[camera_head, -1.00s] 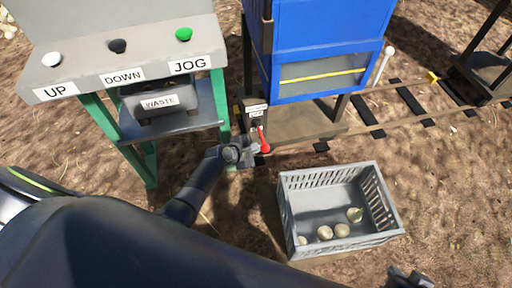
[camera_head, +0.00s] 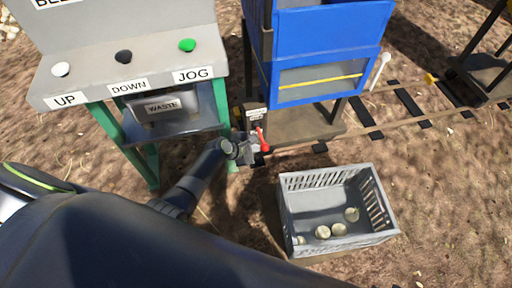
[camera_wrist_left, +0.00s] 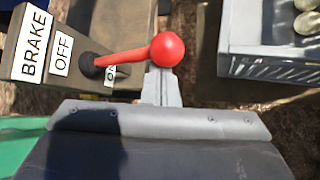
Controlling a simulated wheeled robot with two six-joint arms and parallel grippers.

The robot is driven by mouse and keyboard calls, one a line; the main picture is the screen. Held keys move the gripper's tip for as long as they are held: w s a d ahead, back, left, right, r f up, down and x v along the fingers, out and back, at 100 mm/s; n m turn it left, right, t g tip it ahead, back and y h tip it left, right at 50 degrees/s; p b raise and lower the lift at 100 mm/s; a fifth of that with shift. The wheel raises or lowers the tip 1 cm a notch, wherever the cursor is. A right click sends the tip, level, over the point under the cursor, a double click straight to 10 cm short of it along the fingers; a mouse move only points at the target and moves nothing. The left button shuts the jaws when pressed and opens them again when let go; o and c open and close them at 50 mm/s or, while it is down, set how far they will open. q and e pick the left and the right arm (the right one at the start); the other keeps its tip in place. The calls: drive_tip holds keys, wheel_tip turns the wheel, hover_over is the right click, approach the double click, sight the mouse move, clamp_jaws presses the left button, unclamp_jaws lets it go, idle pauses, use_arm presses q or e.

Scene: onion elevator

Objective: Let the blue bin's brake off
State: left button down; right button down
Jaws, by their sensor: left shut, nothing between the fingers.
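The blue bin (camera_head: 325,35) stands on a rail wagon at the upper middle of the head view. Its brake is a red lever (camera_head: 261,139) on a small post with a label plate. In the left wrist view the lever's red ball knob (camera_wrist_left: 167,49) points right. The lever lies over the partly hidden ON label, and the OFF label (camera_wrist_left: 62,53) is uncovered. My left gripper (camera_head: 257,145) is shut and empty, right at the knob. In the wrist view its fingertips (camera_wrist_left: 160,78) are just below and partly behind the knob; contact cannot be told.
A control panel (camera_head: 130,60) with UP, DOWN and JOG buttons stands left, above a WASTE box (camera_head: 163,106). A grey crate (camera_head: 340,248) with several onions sits on the right of my arm. Rails (camera_head: 385,130) run right from the wagon.

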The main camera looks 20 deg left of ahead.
use_arm(q)
drive_tip(key=shift+w+r+g+p, duration=0.1)
drive_tip(key=shift+r+g+p, duration=0.3)
drive_tip(key=shift+r+p, duration=0.25)
use_arm(e)
drive_tip(key=shift+s+d+f+g, duration=0.15)
drive_tip(key=shift+f+g, duration=0.05)
drive_tip(key=shift+f, duration=0.35)
drive_tip(key=shift+s+d+f+g, duration=0.1)
drive_tip(key=shift+s+f+g, duration=0.1)
drive_tip(key=shift+f, duration=0.3)
drive_tip(key=shift+r, duration=0.15)
use_arm(q)
drive_tip(key=shift+r+p, duration=0.7)
drive_tip(key=shift+p, duration=0.25)
use_arm(e)
drive_tip(key=shift+v, duration=0.8)
drive_tip(key=shift+w, duration=0.15)
